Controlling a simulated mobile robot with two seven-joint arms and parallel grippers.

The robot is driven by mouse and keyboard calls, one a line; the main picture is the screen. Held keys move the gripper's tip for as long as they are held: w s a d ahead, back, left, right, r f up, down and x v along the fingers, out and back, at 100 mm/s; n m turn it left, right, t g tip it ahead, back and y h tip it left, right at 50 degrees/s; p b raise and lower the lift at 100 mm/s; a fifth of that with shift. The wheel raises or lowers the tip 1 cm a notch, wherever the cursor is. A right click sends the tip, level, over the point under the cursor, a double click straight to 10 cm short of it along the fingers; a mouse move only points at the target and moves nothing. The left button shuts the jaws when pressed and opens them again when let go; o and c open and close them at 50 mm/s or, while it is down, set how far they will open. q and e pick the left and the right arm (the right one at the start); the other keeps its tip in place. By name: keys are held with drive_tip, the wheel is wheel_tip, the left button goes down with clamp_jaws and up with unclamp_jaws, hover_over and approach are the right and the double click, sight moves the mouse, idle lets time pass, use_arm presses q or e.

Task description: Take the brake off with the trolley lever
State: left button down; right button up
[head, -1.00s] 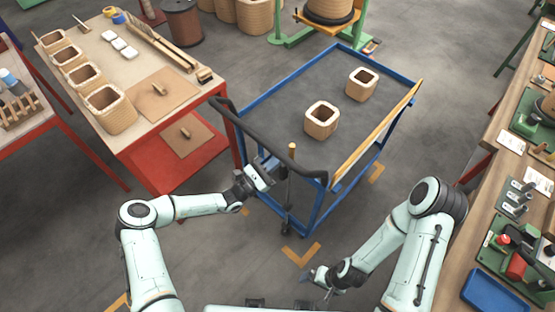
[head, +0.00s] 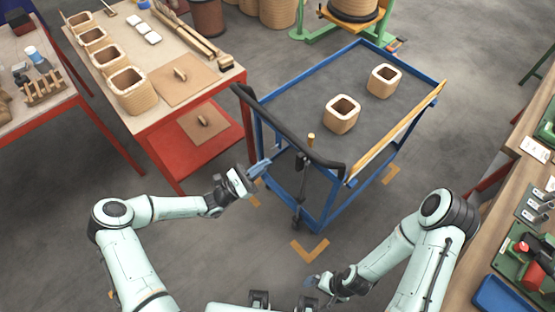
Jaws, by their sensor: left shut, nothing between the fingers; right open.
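The trolley (head: 262,132) has a blue frame, a grey deck and a black push handle (head: 277,130) at its near left end. The trolley lever (head: 311,138) shows a wooden knob just above the handle, with a dark shaft running down below it. My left gripper (head: 259,168) is shut and empty, beside the trolley's near end, left of the lever and apart from it. My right gripper (head: 312,280) is open and empty, low over the floor at the front. The lever's exact tilt and the brake itself are hard to make out.
Two wound coils (head: 342,114) (head: 384,80) stand on the trolley deck. A red-framed workbench (head: 205,85) with several coils is at the left. Another bench (head: 510,205) with fixtures is at the right. Floor (head: 230,255) in front is clear, with yellow corner marks (head: 310,250).

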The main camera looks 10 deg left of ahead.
use_arm(q)
drive_tip(key=shift+s+a, duration=0.75)
drive_tip(key=shift+a, duration=0.15)
drive_tip(key=s+d+f+m+g+y, duration=0.2)
drive_tip(key=s+d+f+m+g, duration=0.3)
drive_tip(key=s+f+g, duration=0.4)
drive_tip(key=s+d+f+m+g+y, duration=0.3)
drive_tip(key=s+d+f+m+g, duration=0.35)
drive_tip(key=s, duration=0.45)
drive_tip(key=s+a+f+m+y, duration=0.8)
drive_tip(key=a+f+m+y, duration=0.1)
drive_tip(key=a, duration=0.3)
drive_tip(key=shift+s+f+t+y, duration=0.3)
drive_tip(key=shift+f+t, duration=0.1)
drive_tip(key=shift+t, duration=0.05)
